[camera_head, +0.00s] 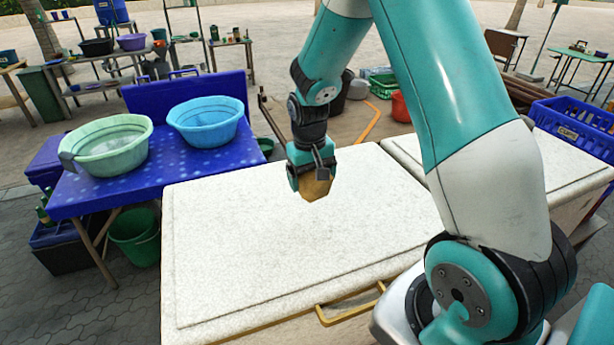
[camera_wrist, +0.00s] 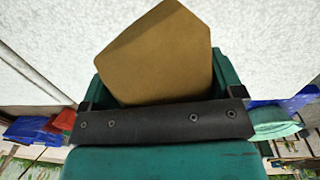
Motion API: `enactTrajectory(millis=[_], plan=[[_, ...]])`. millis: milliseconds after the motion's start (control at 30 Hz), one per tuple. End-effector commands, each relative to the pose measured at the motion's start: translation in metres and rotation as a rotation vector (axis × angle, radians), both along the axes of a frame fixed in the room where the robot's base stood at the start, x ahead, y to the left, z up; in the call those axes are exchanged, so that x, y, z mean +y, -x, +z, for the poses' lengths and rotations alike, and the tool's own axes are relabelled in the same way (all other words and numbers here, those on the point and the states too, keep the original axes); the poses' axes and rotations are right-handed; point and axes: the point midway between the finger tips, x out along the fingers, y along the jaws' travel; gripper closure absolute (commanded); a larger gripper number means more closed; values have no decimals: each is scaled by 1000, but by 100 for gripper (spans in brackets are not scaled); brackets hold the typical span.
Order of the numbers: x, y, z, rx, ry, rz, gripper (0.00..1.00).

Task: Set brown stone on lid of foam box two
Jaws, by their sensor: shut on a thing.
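The brown stone (camera_head: 315,187) is an angular, tan-brown block. My gripper (camera_head: 311,175) is shut on it and holds it over the white, speckled lid of a foam box (camera_head: 260,250) in the head view. I cannot tell whether the stone's lower end touches the lid. In the wrist view the stone (camera_wrist: 160,55) sits between the green fingers, with white lid surface behind it. A second foam box (camera_head: 560,165) stands to the right, partly hidden behind my arm. No number shows on either box, so I cannot tell which is box two.
A blue table (camera_head: 75,190) at the left carries a green basin (camera_head: 110,145) and a blue basin (camera_head: 206,120). A yellow handle (camera_head: 350,305) is on the near box's front. The near lid is otherwise bare.

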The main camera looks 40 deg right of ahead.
Motion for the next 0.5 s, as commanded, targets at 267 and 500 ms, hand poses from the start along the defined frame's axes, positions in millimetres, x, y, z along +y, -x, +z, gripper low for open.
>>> enactTrajectory(millis=[267, 500], plan=[[0, -1, -25, -3, 1, 0, 76], [0, -1, -51, -3, 1, 0, 76]])
